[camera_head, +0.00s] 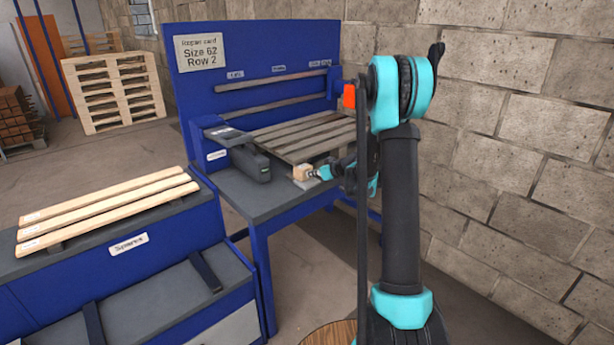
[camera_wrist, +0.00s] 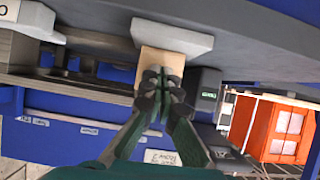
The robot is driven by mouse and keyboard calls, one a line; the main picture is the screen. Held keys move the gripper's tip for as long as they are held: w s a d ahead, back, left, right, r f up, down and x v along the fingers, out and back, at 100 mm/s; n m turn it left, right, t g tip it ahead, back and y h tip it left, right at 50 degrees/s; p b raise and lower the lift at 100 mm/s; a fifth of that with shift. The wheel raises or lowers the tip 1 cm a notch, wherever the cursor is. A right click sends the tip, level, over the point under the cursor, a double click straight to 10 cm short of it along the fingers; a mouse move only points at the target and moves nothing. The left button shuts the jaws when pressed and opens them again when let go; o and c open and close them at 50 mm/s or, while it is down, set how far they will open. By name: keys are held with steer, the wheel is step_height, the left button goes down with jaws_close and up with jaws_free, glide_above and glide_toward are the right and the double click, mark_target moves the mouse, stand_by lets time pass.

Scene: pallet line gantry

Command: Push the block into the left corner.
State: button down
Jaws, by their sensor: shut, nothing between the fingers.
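The block (camera_head: 302,172) is a small pale wooden cube on the bench's front part, just in front of the slatted pallet (camera_head: 305,138). In the wrist view the block (camera_wrist: 160,62) is directly ahead of my fingertips, partly hidden by them. My gripper (camera_head: 318,173) is to the right of the block in the head view, with fingers pointing left at it. In the wrist view my gripper (camera_wrist: 160,77) is shut, its fingertips together against or very close to the block, with nothing between them. Which spot is the left corner is not clear.
A dark boxy fixture (camera_head: 250,162) stands left of the block. A light grey pad (camera_wrist: 172,37) lies beside the block. A side bench (camera_head: 130,247) carries several boards (camera_head: 108,212). A sign (camera_head: 199,52) is on the blue back panel. A block wall rises right.

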mark_target(307, 170)
steer(key=shift+w+a, duration=0.55)
steer(key=shift+w, duration=0.2)
steer(key=shift+w+a, duration=0.55)
steer(key=shift+w, duration=0.2)
steer(key=s+d, duration=0.3)
steer(key=s, duration=0.2)
steer(key=shift+d, duration=0.3)
stand_by(0.5)
steer(key=shift+r, duration=0.1)
steer(key=s+d+r, duration=0.2)
steer(key=s+r, duration=0.1)
steer(key=r, duration=0.7)
steer(key=shift+d, duration=0.15)
stand_by(0.4)
steer(key=shift+s+f, duration=0.1)
